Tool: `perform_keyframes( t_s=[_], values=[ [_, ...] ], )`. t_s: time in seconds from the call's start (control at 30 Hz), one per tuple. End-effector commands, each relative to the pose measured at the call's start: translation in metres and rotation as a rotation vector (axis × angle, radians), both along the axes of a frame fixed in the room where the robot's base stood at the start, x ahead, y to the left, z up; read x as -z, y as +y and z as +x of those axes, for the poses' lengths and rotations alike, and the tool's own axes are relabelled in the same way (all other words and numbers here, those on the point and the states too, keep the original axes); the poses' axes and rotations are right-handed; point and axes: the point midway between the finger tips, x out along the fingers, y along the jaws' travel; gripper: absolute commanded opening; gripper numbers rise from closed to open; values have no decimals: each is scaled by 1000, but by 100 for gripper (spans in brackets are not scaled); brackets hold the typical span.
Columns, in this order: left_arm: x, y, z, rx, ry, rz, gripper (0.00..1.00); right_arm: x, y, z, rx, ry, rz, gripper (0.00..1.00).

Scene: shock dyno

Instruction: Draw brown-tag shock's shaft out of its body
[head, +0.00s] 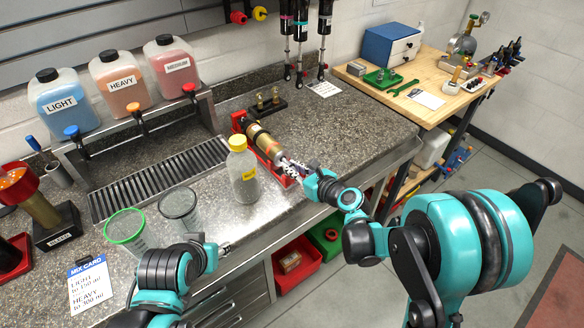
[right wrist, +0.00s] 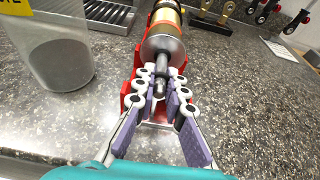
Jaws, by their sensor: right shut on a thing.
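A gold and silver shock body (head: 264,143) lies in a red cradle (head: 239,119) on the counter, its near end toward my right arm. In the right wrist view, the silver end of the body (right wrist: 163,45) shows with the shaft (right wrist: 161,66) sticking out of it toward me. My right gripper (head: 292,168) is shut on the shaft, with finger pads on both sides of it in the right wrist view (right wrist: 159,84). I cannot make out a brown tag. My left gripper (head: 226,247) is over the counter's front edge, away from the shock; its finger opening is too small to tell.
A yellow-capped bottle (head: 243,175) stands just left of the shock. Two clear cups, one green-rimmed (head: 126,229), stand farther left. Several black shocks (head: 301,30) hang above the counter. A red bin (head: 297,265) is below the front edge.

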Motion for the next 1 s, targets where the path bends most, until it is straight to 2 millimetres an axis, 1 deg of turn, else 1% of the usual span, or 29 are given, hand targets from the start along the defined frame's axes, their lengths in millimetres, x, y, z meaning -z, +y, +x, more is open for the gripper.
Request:
perform_keyframes(
  t_s=[1.0],
  values=[
    [1, 0, 0, 0, 0, 0, 40, 1, -7, -9, -1, 1, -3, 0]
  ],
)
